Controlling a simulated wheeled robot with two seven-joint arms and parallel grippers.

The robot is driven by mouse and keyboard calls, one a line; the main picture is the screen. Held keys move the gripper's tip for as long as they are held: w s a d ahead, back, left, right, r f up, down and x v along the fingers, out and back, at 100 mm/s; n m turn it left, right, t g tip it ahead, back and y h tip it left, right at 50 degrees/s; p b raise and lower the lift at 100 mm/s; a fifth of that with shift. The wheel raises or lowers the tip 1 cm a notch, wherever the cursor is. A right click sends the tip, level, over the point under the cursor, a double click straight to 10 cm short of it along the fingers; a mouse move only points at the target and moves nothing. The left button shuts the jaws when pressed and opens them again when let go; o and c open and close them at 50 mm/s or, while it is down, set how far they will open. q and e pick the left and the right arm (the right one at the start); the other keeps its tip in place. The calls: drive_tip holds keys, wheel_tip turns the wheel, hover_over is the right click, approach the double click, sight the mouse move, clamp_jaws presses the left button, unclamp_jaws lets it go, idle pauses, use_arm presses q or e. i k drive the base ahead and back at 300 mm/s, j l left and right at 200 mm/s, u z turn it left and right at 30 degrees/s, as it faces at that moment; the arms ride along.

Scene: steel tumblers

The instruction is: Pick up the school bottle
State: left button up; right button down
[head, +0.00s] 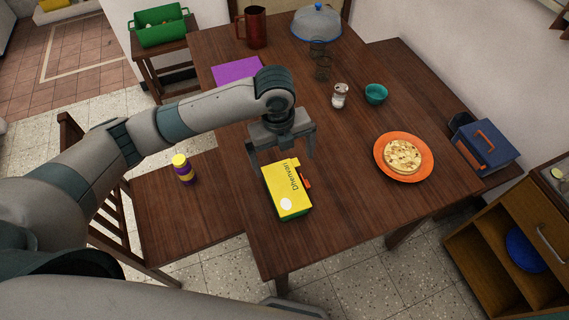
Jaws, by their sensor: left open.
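A small purple bottle with a yellow cap and a yellow band (183,169) stands upright on the seat of a wooden chair (215,215), left of the table. It is the only thing in view that looks like the school bottle. My left gripper (282,155) points down over the table's near left part, to the right of the bottle and well apart from it. Its two fingers are spread, with a yellow carton with dark lettering (284,192) just below and in front of them. I cannot tell whether they touch the carton. My right gripper is out of view.
The wooden table (345,190) holds an orange plate with flatbread (421,170), a teal bowl (376,94), a shaker (339,97), a purple mat (237,71), a dark red jug (252,27) and a domed dish (316,22). A green crate (160,37) stands behind.

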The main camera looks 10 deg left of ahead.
sight(187, 174)
drive_tip(key=u, duration=1.4)
